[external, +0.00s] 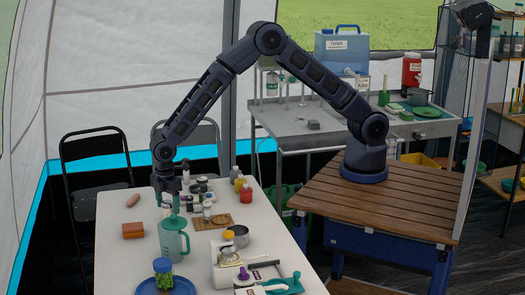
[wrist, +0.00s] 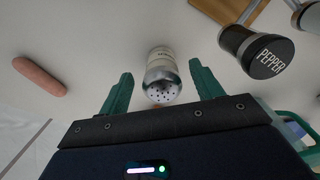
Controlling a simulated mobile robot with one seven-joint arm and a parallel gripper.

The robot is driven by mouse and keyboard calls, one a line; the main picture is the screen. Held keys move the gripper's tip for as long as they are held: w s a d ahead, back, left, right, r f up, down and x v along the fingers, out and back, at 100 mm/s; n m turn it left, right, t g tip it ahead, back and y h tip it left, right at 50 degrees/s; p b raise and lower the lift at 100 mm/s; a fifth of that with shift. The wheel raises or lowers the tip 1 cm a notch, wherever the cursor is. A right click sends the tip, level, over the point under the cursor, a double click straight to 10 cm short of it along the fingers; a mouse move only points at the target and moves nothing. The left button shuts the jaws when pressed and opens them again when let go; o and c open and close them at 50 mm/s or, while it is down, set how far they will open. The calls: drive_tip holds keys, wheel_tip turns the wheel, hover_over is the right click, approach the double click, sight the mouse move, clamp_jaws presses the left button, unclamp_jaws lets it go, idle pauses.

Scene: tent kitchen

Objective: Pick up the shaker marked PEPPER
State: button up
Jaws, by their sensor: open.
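The shaker marked PEPPER (wrist: 256,50) has a dark lid with white letters and lies to the right in the wrist view, outside my fingers. My gripper (wrist: 161,70) is open, its two green fingers on either side of another shaker (wrist: 162,78) with a pale body and a silver, holed top. In the external view my gripper (external: 168,205) points down over the white table (external: 115,260). Several small shakers and jars stand just right of it there; which is PEPPER cannot be read.
A sausage (wrist: 40,80) lies at the left in the wrist view. In the external view a teal pitcher (external: 174,243) stands close in front of my gripper. An orange-brown block (external: 132,230), a wooden board (external: 212,223) and red bottle (external: 246,198) are nearby. The table's left front is clear.

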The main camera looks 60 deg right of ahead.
sight(168, 214)
drive_tip(key=f, duration=0.4)
drive_tip(key=shift+a+f, duration=0.2)
drive_tip(key=shift+a, duration=0.05)
drive_tip(key=shift+c, duration=0.5)
drive_tip(key=c, duration=1)
drive_tip(key=shift+r, duration=0.1)
